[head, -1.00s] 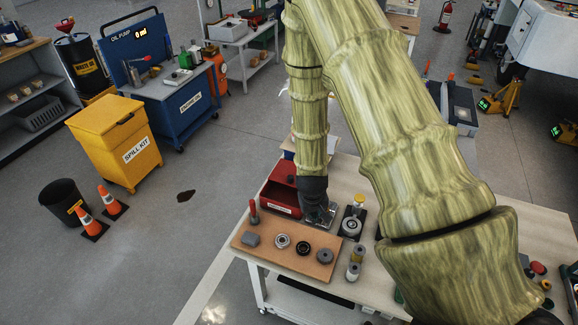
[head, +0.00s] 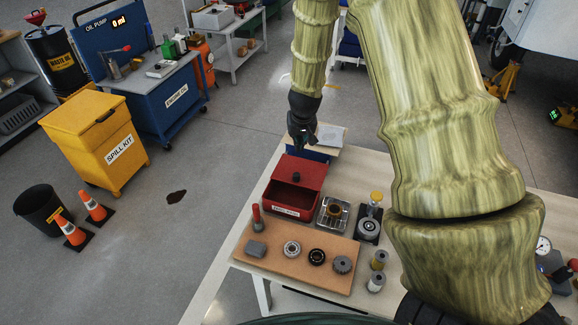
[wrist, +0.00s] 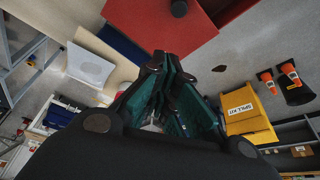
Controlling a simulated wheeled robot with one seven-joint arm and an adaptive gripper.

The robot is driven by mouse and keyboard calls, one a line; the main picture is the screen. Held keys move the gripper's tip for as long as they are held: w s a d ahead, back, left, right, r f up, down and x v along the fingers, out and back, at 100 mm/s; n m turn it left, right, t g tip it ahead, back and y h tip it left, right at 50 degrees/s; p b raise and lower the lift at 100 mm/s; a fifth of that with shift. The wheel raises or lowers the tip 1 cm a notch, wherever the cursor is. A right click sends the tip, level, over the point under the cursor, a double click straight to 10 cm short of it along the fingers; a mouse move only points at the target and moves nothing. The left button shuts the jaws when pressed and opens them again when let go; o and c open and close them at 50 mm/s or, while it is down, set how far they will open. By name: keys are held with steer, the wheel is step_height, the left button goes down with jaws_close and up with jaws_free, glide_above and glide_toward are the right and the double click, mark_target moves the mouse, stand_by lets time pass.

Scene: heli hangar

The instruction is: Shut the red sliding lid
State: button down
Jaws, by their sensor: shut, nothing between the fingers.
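The red box (head: 289,210) stands on the workbench behind the brown board. Its red sliding lid (head: 302,168), with a black knob (head: 296,177), covers the rear part, and the front part of the box is open, showing a dark inside. My gripper (head: 303,143) is shut and empty, pointing down above the far side of the lid, apart from the knob. In the wrist view the closed fingers (wrist: 172,70) point toward the red lid (wrist: 150,22), and the knob (wrist: 179,8) shows at the top edge.
The brown board (head: 295,262) with several metal parts lies in front of the box. A clear tray (head: 333,215) and a gauge-like device (head: 369,227) stand to its right. A blue item with a light panel (head: 328,137) is behind. Free floor lies left of the workbench.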

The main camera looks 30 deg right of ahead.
step_height(320, 180, down, 2)
steer(key=w, duration=0.2)
glide_above(295, 170)
steer(key=w, duration=0.1)
steer(key=f, duration=0.4)
steer(key=shift+w+d+f+p, duration=0.1)
steer(key=shift+d+f+p, duration=0.1)
steer(key=shift+f+p, duration=0.15)
steer(key=p+x, duration=0.1)
steer(key=x, duration=0.4)
steer(key=shift+p, duration=0.35)
steer(key=shift+s+a+p, duration=0.25)
steer(key=shift+s+p, duration=0.05)
steer(key=shift+s, duration=0.3)
steer(key=shift+s+a+p, duration=0.25)
steer(key=shift+s+p, duration=0.1)
steer(key=shift+s, duration=0.25)
steer(key=shift+s+a+p, duration=0.25)
steer(key=shift+s+p, duration=0.05)
steer(key=shift+s, duration=0.35)
steer(key=shift+s, duration=0.1)
